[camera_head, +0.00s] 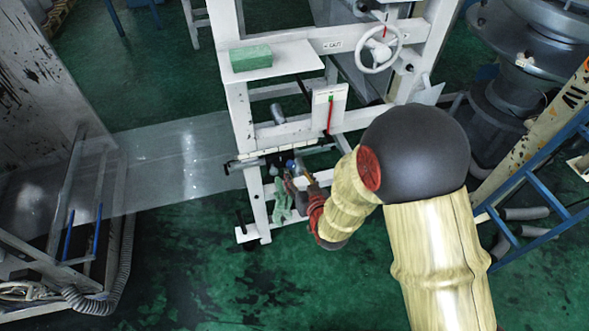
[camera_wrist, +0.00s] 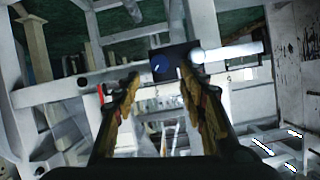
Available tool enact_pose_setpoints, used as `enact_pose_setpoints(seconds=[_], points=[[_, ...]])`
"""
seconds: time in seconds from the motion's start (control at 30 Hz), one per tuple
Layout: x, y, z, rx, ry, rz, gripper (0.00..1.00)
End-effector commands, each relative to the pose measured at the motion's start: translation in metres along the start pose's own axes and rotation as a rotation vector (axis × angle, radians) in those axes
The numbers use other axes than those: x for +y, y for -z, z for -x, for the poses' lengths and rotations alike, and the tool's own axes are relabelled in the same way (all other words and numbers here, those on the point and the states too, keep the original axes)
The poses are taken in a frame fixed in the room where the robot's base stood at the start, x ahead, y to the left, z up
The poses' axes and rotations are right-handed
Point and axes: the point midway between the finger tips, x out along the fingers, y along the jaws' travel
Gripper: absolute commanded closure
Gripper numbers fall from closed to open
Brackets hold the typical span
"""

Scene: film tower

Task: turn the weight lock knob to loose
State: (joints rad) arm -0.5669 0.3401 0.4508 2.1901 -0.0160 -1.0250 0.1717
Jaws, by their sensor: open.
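A small blue round knob (camera_head: 291,164) sits low on the white machine frame (camera_head: 238,115), just beyond my gripper. In the wrist view a blue knob (camera_wrist: 160,67) shows on a dark plate (camera_wrist: 176,60), with a pale mark across it. No label on it can be read, so I cannot confirm it is the weight lock knob or its setting. My gripper (camera_head: 298,183) is open and empty. In the wrist view its fingers (camera_wrist: 159,76) stand either side of the line to the blue knob, with the knob apart from them and beyond the tips.
A white handwheel (camera_head: 382,52) and a gauge plate with a red pointer (camera_head: 330,108) are above my gripper. A green block (camera_head: 251,57) lies on a white shelf. Clear film (camera_head: 170,160) runs left; green floor lies below.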

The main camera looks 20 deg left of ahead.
Motion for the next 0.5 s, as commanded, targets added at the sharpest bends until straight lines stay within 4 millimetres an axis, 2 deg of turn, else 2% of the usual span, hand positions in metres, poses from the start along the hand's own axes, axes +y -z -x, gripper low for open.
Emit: enact_pose_setpoints(seconds=[0.1,0.3,0.5], points=[[0.000,-0.003,-0.020,-0.001,0.000,0.000,0.58],[0.000,-0.002,-0.048,-0.001,0.000,0.000,0.58],[0.000,-0.002,-0.061,-0.002,0.000,0.000,0.58]])
